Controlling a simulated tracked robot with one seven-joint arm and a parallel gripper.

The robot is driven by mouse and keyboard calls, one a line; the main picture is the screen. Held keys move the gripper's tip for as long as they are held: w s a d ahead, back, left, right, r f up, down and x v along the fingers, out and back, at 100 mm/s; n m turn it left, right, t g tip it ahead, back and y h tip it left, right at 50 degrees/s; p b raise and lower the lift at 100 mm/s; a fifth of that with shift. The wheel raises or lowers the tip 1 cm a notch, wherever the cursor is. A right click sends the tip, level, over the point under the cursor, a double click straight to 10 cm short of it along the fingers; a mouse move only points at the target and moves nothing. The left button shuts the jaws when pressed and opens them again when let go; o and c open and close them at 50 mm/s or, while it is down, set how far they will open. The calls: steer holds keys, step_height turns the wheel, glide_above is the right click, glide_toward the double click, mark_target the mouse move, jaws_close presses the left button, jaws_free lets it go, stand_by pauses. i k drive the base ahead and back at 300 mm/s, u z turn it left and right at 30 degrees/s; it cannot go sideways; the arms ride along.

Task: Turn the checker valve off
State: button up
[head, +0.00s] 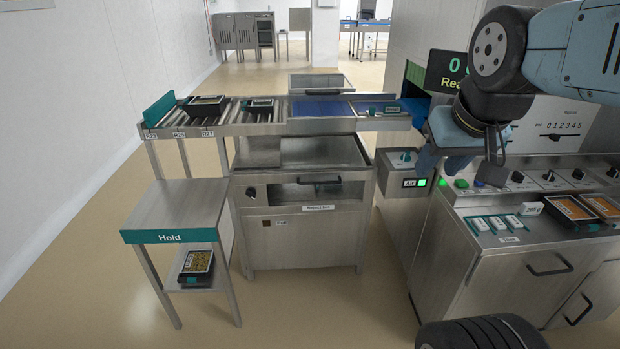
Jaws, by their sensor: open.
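A small steel box (403,205) stands left of the large steel machine. A teal valve handle (404,157) sits on its upper face, above a small label that seems to read "Air". A lit green lamp (421,182) is beside the label. I take this handle to be the checker valve, but no label naming it so is readable. My gripper (462,166) hangs from the upper right, just right of the handle and apart from it. It is open and I see nothing held. The arm hides part of the machine behind it.
The machine's control panel (480,200) has several knobs, a lit green lamp and trays. A roller conveyor (243,129) with trays runs above a steel cabinet (300,236) at centre. The "Hold" table (182,205) stands left. Floor is clear in front of the cabinet.

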mark_target(406, 157)
steer(key=k, duration=0.4)
steer(key=u, duration=0.5)
steer(key=i, duration=2.15)
steer(key=z, duration=0.65)
